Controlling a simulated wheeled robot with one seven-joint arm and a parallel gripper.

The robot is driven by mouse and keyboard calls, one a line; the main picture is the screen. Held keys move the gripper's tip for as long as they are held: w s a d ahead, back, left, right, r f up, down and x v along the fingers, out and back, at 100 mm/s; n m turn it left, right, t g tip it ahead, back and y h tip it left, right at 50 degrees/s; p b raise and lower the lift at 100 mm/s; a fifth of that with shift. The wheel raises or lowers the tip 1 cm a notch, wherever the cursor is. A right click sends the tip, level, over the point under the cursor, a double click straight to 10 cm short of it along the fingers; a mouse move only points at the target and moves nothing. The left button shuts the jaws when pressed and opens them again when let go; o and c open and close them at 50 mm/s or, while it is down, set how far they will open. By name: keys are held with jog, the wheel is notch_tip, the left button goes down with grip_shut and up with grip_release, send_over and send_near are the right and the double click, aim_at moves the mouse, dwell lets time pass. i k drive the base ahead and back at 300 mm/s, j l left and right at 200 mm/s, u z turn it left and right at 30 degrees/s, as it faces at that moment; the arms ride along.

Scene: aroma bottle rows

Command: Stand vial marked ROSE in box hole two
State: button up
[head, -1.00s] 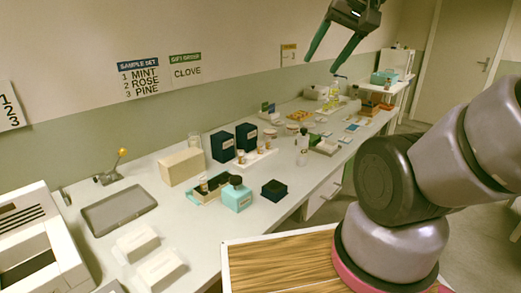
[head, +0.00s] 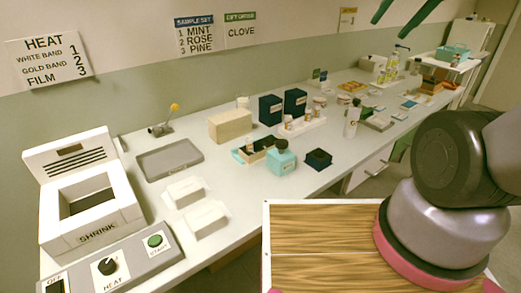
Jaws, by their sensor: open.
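Small amber vials with white labels stand on a white rack (head: 304,126) in the middle of the bench. Their labels are too small to read, so I cannot tell which is ROSE. A wall sign (head: 201,36) lists SAMPLE SET 1 MINT, 2 ROSE, 3 PINE. My gripper (head: 387,30) shows only its green fingers at the top edge, spread apart and empty, high above the bench's far part.
Two navy boxes (head: 295,102) and a beige block (head: 230,125) stand behind. A shrink machine (head: 92,205), grey tray (head: 170,159) and white packets (head: 207,218) fill the left.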

aim_at(260, 145)
jog(key=i+l+u, duration=0.35)
jog(key=l, duration=0.3)
jog(key=l+u, duration=0.2)
jog(key=l, duration=0.15)
jog(key=i+l+u, duration=0.15)
jog(key=l, duration=0.25)
jog(key=i+l+u, duration=0.2)
jog(key=l, duration=0.2)
jog(key=k, duration=0.1)
